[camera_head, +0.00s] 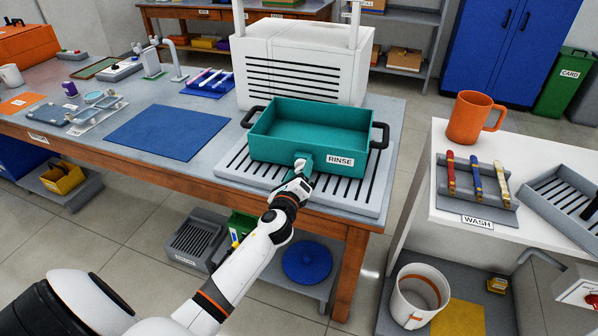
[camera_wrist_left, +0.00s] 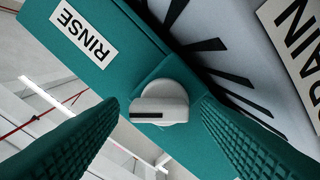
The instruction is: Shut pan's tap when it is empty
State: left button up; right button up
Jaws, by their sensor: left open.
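The teal pan (camera_head: 285,140) labelled RINSE stands on a grey slotted board on the wooden table. Its inside shows plain teal walls and floor, with no clear water surface. The tap (camera_head: 303,163) sticks out of its front wall. In the left wrist view the tap's white knob (camera_wrist_left: 160,103) has a dark mark and sits between the two ridged finger pads. My left gripper (camera_head: 298,184) is open around the knob, with a gap visible on both sides. The pan's wall (camera_wrist_left: 120,40) also shows there. My right gripper is not in view.
A white ribbed unit (camera_head: 300,65) stands close behind the pan. A blue mat (camera_head: 158,132) lies to the left. At right, a white table holds an orange mug (camera_head: 472,117) and a WASH rack (camera_head: 478,205). A grey crate (camera_head: 196,243) and a blue lid (camera_head: 307,262) sit below.

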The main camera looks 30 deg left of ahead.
pick_arm(q)
jog(key=shift+w, duration=0.2)
jog(key=c, duration=0.9)
